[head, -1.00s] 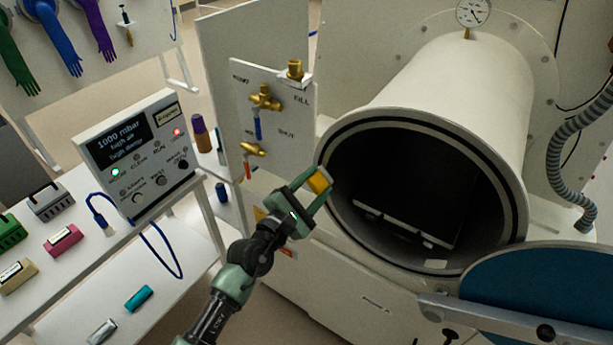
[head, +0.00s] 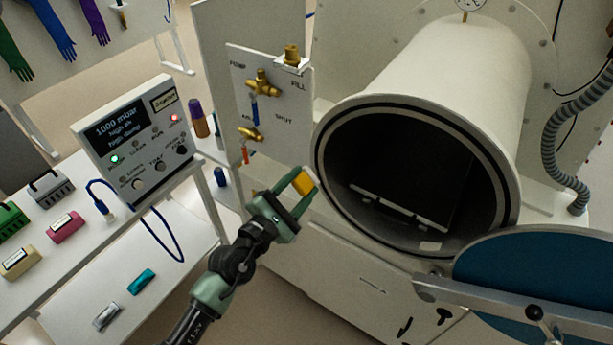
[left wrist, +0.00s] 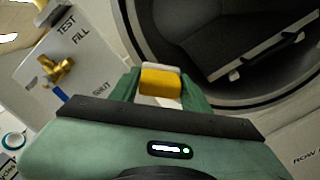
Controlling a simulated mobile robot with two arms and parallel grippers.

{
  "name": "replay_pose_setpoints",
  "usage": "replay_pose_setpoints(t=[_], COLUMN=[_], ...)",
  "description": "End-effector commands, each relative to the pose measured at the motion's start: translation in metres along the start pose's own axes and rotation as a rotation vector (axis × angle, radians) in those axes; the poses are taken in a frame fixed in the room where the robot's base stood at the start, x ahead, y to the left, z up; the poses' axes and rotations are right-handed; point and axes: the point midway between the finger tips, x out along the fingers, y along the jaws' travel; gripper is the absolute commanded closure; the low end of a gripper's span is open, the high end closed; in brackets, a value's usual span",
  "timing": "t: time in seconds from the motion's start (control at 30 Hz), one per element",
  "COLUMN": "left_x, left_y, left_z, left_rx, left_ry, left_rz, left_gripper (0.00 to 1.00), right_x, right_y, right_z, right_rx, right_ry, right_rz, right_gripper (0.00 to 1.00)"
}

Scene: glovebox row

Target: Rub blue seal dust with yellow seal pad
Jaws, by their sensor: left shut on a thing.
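My left gripper (head: 297,189) is shut on a yellow pad (head: 303,182), held just left of the round chamber mouth. The pad also shows between the green fingers in the left wrist view (left wrist: 160,84); it has a pale part behind the yellow. A dark seal ring (head: 318,160) runs round the chamber mouth; the pad appears apart from it, though depth is hard to judge. The open round door (head: 545,275) at lower right has a blue inner face. I cannot make out any dust on the ring or door. My right gripper is not in view.
A valve panel (head: 270,130) with brass valves stands behind the gripper. A control box (head: 135,135) sits on the left bench. A white shelf (head: 180,290) holds a teal block (head: 141,281). A grey ribbed hose (head: 550,140) hangs at right. The chamber inside is dark.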

Motion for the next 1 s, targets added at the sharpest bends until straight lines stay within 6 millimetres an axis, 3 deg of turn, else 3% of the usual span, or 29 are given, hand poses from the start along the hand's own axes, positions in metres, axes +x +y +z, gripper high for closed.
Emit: replay_pose_setpoints(t=[0.37,0.73,1.0], left_x=[-0.003,-0.030,-0.033], left_y=[0.001,0.000,0.001], left_z=[0.000,0.000,0.000], left_rx=[0.001,0.001,0.000], left_ry=[-0.001,0.000,-0.001], left_rz=[0.001,0.000,0.001], left_gripper=[0.86,0.86,0.86], right_x=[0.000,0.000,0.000], right_y=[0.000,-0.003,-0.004], right_z=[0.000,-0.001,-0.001], right_rx=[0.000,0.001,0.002], right_ry=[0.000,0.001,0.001], right_rz=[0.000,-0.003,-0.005], right_gripper=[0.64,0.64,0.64])
